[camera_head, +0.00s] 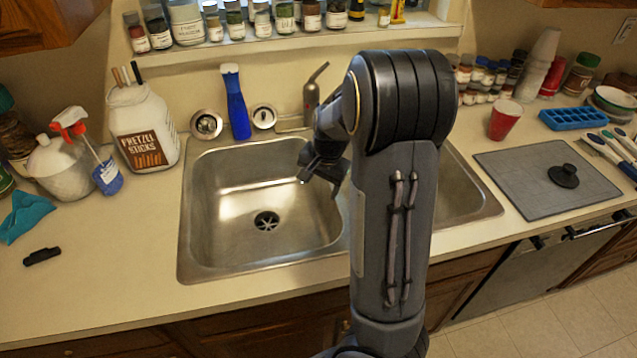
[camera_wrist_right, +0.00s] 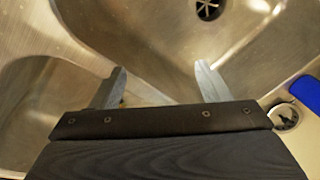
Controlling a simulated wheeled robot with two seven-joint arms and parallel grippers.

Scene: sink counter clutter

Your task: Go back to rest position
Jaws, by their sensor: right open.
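My right gripper (camera_head: 322,180) is over the right part of the left sink basin (camera_head: 225,205) in the head view, with my right arm standing upright in front of the sink. In the right wrist view my right gripper (camera_wrist_right: 158,88) shows two grey fingers spread wide apart with nothing between them. The steel sink lies beneath the fingers, and the drain (camera_wrist_right: 208,8) is at the top of that view. My arm hides the divider and part of the right basin (camera_head: 465,190). My left gripper is in neither view.
A blue brush (camera_head: 236,103) stands behind the sink near the faucet (camera_head: 311,95). A pretzel jar (camera_head: 143,128) and a spray bottle (camera_head: 100,165) are on the left. A grey mat (camera_head: 530,190) with a black lid (camera_head: 564,175) and a red cup (camera_head: 505,119) are on the right.

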